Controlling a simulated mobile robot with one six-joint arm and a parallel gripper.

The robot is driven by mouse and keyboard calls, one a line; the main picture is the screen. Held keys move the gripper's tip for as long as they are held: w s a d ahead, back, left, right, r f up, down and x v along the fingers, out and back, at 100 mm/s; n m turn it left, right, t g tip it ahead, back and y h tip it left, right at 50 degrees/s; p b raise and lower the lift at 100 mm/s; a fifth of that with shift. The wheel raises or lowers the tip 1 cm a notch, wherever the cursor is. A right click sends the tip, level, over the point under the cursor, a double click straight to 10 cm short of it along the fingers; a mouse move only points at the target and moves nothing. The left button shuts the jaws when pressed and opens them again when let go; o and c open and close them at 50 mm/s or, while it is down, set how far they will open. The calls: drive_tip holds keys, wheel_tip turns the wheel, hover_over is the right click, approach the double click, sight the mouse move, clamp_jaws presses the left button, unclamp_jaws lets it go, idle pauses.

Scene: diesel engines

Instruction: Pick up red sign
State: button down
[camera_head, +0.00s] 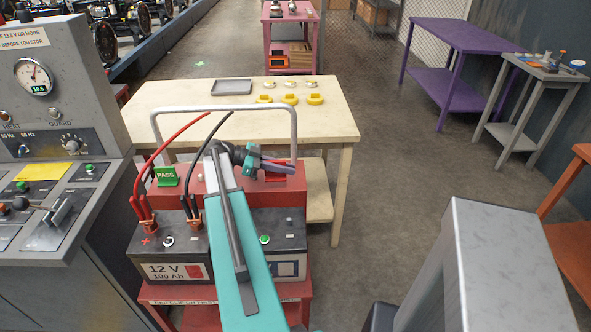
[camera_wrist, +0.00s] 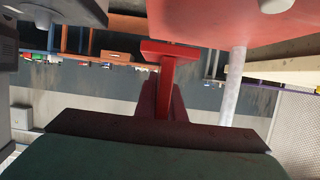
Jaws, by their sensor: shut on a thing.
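In the wrist view a red sign (camera_wrist: 170,50), seen nearly edge-on as a T shape, stands between the dark fingers of my gripper (camera_wrist: 164,100). The fingers are shut on its narrow part, and its lettering cannot be read. In the head view my gripper (camera_head: 275,166) is low over the right side of the red shelf (camera_head: 225,185) behind the battery, and the sign is mostly hidden there. I cannot tell whether the sign touches the shelf.
A green PASS sign (camera_head: 166,176) stands on the shelf's left. The battery (camera_head: 170,262) with red and black cables sits in front. A grey handle bar (camera_head: 222,108) arches behind. A wooden table (camera_head: 330,125) stands beyond. A control console (camera_head: 60,150) is at left.

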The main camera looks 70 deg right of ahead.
drive_tip(key=w+a+r+b, duration=0.1)
drive_tip(key=w+a, duration=0.3)
drive_tip(key=a, duration=0.5)
drive_tip(key=shift+w+a+b, duration=0.25)
drive_tip(key=shift+w+b, duration=0.1)
drive_tip(key=shift+b, duration=0.4)
drive_tip(key=shift+s, duration=0.1)
